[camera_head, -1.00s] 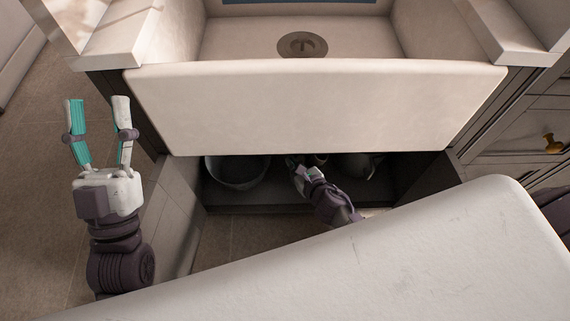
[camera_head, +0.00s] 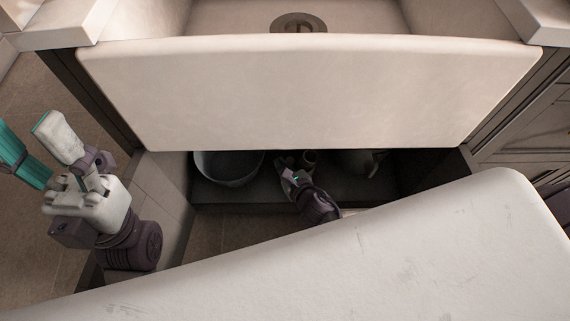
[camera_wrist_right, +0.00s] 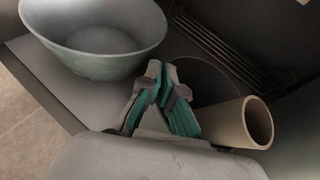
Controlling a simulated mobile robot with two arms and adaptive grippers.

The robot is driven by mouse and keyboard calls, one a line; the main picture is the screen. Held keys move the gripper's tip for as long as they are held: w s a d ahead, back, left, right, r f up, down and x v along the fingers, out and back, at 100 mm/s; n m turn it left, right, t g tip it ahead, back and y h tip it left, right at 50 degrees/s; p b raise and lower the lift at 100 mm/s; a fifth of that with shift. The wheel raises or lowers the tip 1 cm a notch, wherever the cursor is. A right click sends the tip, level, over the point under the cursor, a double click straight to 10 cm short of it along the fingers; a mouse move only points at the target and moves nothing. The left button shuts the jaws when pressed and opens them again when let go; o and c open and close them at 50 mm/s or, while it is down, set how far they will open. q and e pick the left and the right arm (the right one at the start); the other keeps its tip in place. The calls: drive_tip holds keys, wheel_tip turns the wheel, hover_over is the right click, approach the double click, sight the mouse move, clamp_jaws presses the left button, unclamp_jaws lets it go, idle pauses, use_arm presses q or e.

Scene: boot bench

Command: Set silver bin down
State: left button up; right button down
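A round, grey, open bin (camera_head: 228,181), which looks like the silver bin, stands upright on the floor of the cabinet below the sink, at the left. It also shows in the right wrist view (camera_wrist_right: 105,65), empty inside. My right gripper (camera_head: 287,175) is inside the cabinet, just right of the bin. In the right wrist view its fingertips (camera_wrist_right: 162,68) come together close to the bin's lower right side, with nothing seen between them. My left gripper (camera_head: 22,140) is at the far left, outside the cabinet, with its fingers spread and empty.
A pale tube (camera_wrist_right: 245,122) lies right of my right gripper. A grey pot-like thing (camera_head: 352,162) stands further right in the cabinet, partly in shadow. The sink front (camera_head: 310,95) overhangs the opening. A dark rack (camera_wrist_right: 215,45) is behind.

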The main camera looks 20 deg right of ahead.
drive_tip(key=shift+a+r, duration=0.1)
drive_tip(key=shift+r, duration=0.1)
drive_tip(key=shift+f, duration=0.2)
drive_tip(key=c, duration=1.8)
unclamp_jaws()
drive_tip(key=o, duration=0.5)
drive_tip(key=p+v, duration=0.3)
drive_tip(key=v, duration=0.9)
drive_tip(key=shift+r, duration=0.1)
